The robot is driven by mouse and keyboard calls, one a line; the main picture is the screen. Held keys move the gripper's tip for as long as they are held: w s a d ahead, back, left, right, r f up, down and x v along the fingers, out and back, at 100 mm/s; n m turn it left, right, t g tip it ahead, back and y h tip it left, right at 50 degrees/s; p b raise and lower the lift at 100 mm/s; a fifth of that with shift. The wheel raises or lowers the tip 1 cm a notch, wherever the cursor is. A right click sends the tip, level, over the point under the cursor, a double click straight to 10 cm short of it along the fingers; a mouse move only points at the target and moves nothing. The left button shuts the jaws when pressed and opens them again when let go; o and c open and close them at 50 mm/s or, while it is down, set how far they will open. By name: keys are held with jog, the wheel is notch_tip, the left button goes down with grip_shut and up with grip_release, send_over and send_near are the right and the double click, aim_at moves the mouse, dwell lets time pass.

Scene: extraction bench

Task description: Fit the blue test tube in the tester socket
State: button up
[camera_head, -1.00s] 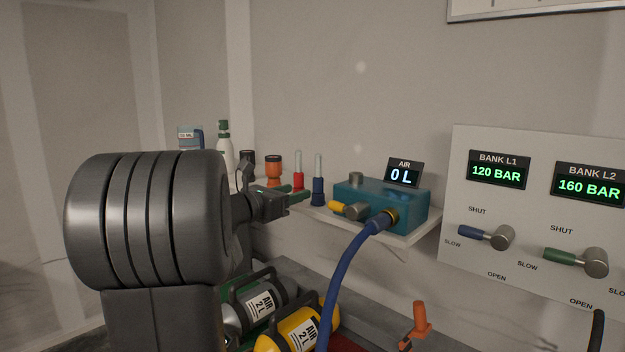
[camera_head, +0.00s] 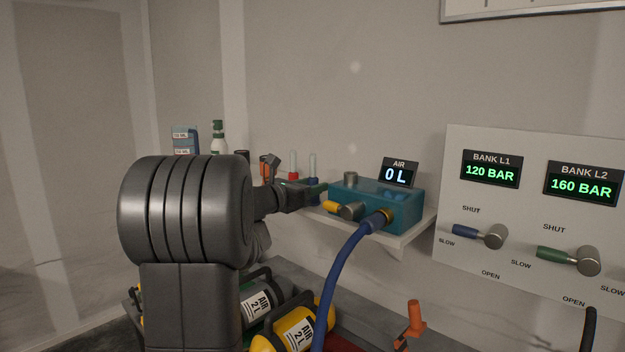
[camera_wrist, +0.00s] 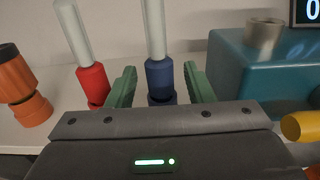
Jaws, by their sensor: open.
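The blue test tube (camera_wrist: 159,78) has a clear upper part and a blue base. It stands upright on the shelf, and it also shows in the head view (camera_head: 313,166). My gripper (camera_wrist: 161,88) is open, with one green finger on each side of the blue base and gaps visible between. In the head view my gripper (camera_head: 316,192) reaches in from the left at the shelf. The tester is a teal box (camera_head: 392,205) to the right of the tube. A grey round socket (camera_wrist: 264,36) stands on its top, also visible in the head view (camera_head: 350,177).
A red-based tube (camera_wrist: 90,82) stands just left of the blue one. An orange object (camera_wrist: 22,88) is further left. A yellow-handled valve (camera_wrist: 304,125) and a blue hose (camera_head: 343,272) are on the tester's front. The AIR display (camera_head: 398,173) reads 0 L.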

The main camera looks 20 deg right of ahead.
aim_at(310, 169)
grip_shut()
jog(key=shift+r, duration=0.15)
jog(key=shift+r+p, duration=1.45)
jog(key=shift+r, duration=0.45)
notch_tip(310, 169, up, 10)
jog(key=p, duration=0.7)
jog(key=shift+p, duration=0.4)
